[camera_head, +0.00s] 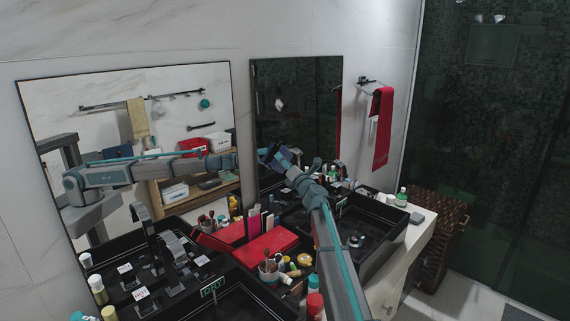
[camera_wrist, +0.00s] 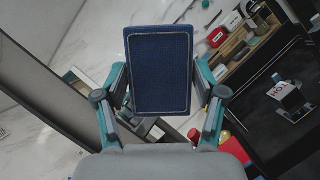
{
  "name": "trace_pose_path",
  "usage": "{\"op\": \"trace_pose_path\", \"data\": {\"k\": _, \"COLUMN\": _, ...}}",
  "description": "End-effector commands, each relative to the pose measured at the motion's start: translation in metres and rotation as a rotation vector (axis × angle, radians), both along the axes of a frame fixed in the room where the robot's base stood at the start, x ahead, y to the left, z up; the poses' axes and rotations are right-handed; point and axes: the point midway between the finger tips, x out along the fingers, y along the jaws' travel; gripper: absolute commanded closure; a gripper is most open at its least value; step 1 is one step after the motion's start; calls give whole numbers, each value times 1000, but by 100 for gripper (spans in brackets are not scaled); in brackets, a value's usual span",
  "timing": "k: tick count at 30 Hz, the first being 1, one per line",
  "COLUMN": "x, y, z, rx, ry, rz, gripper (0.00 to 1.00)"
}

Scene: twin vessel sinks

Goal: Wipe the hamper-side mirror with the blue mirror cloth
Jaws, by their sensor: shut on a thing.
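My gripper (camera_head: 275,159) is at the lower left part of the right-hand mirror (camera_head: 298,110), the one nearer the brown wicker hamper (camera_head: 437,235). In the wrist view my gripper (camera_wrist: 158,95) is shut on the blue mirror cloth (camera_wrist: 158,68), a flat dark-blue rectangle with a pale stitched border. The cloth stands up between the two fingers. In the head view only a small bluish part shows at the gripper's end, and I cannot tell whether the cloth touches the glass.
The left-hand mirror (camera_head: 130,100) reflects my arm and a shelf. Below stand two black sinks with taps, a red box (camera_head: 265,246), bottles and brushes. A red towel (camera_head: 382,125) hangs right of the mirrors. A dark glass wall is at the right.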

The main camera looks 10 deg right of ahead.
Motion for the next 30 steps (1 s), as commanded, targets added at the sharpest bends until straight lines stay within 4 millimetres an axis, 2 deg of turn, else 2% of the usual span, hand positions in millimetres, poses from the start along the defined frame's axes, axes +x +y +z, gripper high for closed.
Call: {"op": "trace_pose_path", "data": {"k": 30, "x": 15, "y": 11, "z": -1, "rx": 0, "ry": 0, "rz": 0, "gripper": 58}}
